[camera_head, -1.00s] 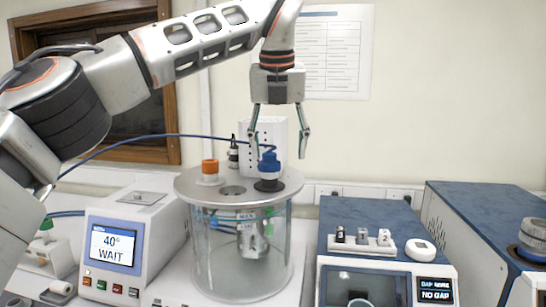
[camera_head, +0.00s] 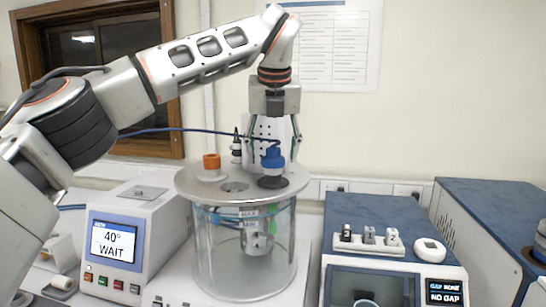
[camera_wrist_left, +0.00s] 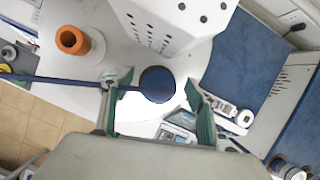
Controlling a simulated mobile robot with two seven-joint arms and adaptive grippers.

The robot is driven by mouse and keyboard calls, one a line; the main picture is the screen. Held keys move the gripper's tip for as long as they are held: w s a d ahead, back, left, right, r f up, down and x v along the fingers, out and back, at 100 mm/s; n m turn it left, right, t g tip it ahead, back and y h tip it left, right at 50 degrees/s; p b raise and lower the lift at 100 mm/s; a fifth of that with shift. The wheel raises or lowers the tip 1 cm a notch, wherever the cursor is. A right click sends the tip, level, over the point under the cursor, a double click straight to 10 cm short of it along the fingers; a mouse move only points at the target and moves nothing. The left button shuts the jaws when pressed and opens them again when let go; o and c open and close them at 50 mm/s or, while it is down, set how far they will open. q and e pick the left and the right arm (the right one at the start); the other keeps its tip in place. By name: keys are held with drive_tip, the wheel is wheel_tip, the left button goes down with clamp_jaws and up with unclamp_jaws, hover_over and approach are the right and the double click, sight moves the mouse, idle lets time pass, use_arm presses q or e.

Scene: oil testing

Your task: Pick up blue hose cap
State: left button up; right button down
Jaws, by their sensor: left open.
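The blue hose cap (camera_head: 273,158) sits upright on a dark fitting on the round metal lid (camera_head: 225,202) of a glass vessel. A thin blue hose runs from the cap to the left. My left gripper (camera_head: 273,146) is open and points down over the cap, one finger to each side. In the left wrist view, the dark blue round cap (camera_wrist_left: 157,84) lies between the open green fingertips (camera_wrist_left: 155,85), with gaps visible on both sides. Whether the fingertips are level with the cap is unclear. My right gripper is not in view.
An orange cap (camera_head: 211,162) stands on the lid's left. A white perforated box (camera_head: 265,128) is close behind the blue cap. The heater unit with a screen (camera_head: 113,243) stands left, and a blue-topped device (camera_head: 370,213) stands right.

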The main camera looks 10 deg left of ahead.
sight(273, 148)
use_arm(q)
drive_tip(key=c, duration=1.1)
drive_tip(key=shift+r, duration=0.1)
wheel_tip(273, 148, up, 10)
drive_tip(key=shift+f, duration=0.25)
drive_tip(key=shift+s+r, duration=0.1)
